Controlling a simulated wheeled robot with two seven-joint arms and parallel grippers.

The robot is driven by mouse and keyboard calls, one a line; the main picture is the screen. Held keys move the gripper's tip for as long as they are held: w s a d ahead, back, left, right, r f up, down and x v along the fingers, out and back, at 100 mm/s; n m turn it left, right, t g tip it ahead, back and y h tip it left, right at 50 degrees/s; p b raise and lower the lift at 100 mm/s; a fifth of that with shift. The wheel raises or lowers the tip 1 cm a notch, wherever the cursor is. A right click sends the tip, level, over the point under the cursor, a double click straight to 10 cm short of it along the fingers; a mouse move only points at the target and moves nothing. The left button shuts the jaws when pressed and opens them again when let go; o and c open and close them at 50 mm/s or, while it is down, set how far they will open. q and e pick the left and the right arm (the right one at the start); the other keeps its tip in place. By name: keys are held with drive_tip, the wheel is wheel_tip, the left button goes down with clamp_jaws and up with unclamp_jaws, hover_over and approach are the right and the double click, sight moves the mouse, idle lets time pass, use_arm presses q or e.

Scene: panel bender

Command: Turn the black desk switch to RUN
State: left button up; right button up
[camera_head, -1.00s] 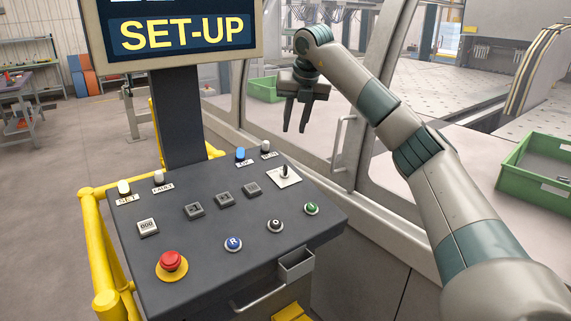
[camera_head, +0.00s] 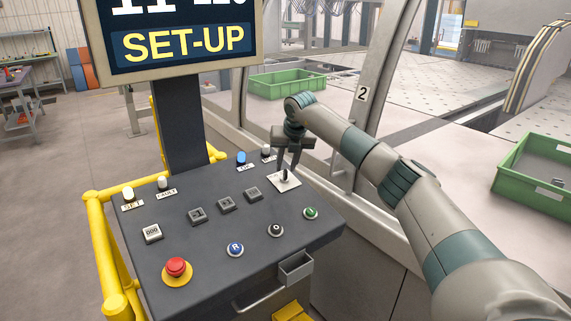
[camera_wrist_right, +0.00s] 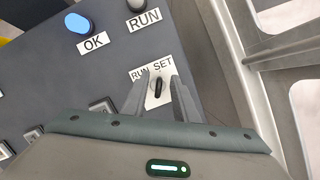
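The black desk switch (camera_head: 285,176) sits on a white plate (camera_head: 291,184) at the back right of the dark control desk (camera_head: 180,215). In the right wrist view the black switch knob (camera_wrist_right: 158,86) shows between my fingers, under the labels RUN on the left and SET on the right. My right gripper (camera_head: 288,170) points down over the switch, fingers apart on either side of it; it also shows in the right wrist view (camera_wrist_right: 158,82). I cannot tell whether the fingers touch the knob. The screen (camera_head: 183,40) reads SET-UP. My left gripper is not in view.
The desk has a red mushroom button (camera_head: 177,268), a blue R button (camera_head: 235,250), a green button (camera_head: 310,213) and several grey buttons. A blue OK lamp (camera_wrist_right: 78,23) is near the switch. A yellow rail (camera_head: 103,245) and a glazed frame flank the desk.

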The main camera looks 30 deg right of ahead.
drive_tip(key=shift+x, duration=1.15)
clamp_jaws()
drive_tip(key=shift+f, duration=0.1)
